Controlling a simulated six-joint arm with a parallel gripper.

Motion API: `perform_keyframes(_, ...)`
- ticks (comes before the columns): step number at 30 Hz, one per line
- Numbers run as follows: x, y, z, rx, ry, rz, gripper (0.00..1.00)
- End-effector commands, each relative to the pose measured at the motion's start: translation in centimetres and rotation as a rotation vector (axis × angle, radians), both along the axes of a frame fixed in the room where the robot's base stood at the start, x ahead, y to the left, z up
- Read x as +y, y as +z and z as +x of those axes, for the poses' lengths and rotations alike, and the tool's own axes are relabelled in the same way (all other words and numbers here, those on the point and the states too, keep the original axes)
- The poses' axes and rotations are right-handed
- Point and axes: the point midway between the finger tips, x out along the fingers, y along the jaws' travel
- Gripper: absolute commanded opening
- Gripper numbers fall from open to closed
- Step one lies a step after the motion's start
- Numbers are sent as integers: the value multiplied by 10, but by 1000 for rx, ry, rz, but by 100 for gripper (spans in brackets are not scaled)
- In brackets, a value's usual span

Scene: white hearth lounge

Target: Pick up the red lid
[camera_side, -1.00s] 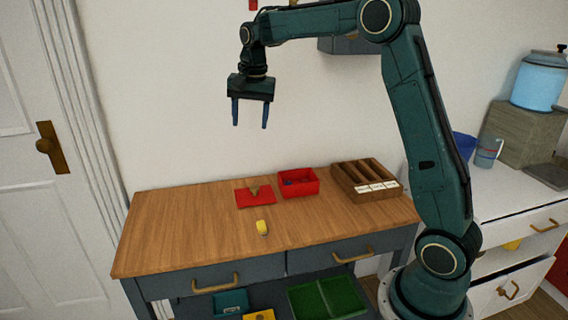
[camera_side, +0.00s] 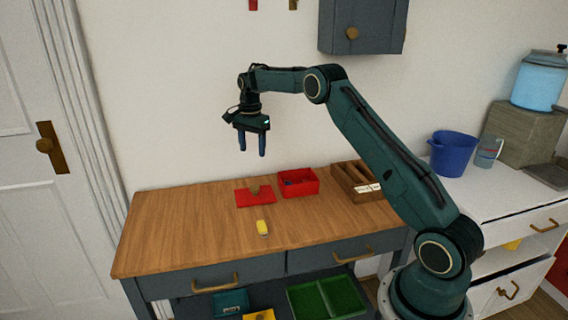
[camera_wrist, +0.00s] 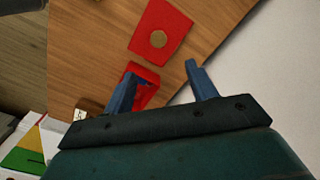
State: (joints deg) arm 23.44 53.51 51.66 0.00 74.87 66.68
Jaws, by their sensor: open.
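The red lid (camera_side: 256,197) is a flat red square with a tan knob in its middle. It lies on the wooden worktop, left of the open red box (camera_side: 299,182). It also shows in the wrist view (camera_wrist: 172,24), beyond my fingertips. My gripper (camera_side: 252,154) is open and empty, its blue fingers pointing down, in the air above the lid. In the wrist view the fingers (camera_wrist: 162,75) stand apart, and the left one covers part of the red box (camera_wrist: 143,90).
A yellow object (camera_side: 262,228) lies on the worktop (camera_side: 190,225) in front of the lid. A wooden compartment tray (camera_side: 350,180) stands right of the box. The left of the worktop is clear. A blue bucket (camera_side: 453,153) stands on the white counter.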

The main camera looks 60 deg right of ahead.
Motion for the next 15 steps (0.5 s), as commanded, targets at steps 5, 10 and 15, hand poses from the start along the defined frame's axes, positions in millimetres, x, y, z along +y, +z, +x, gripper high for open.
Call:
perform_keyframes(5, 0, -3, 0, 1, 1, 0, 57)
perform_keyframes(10, 1, -18, 0, 3, 2, 1, 57)
perform_keyframes(15, 1, -42, -1, 3, 2, 1, 57)
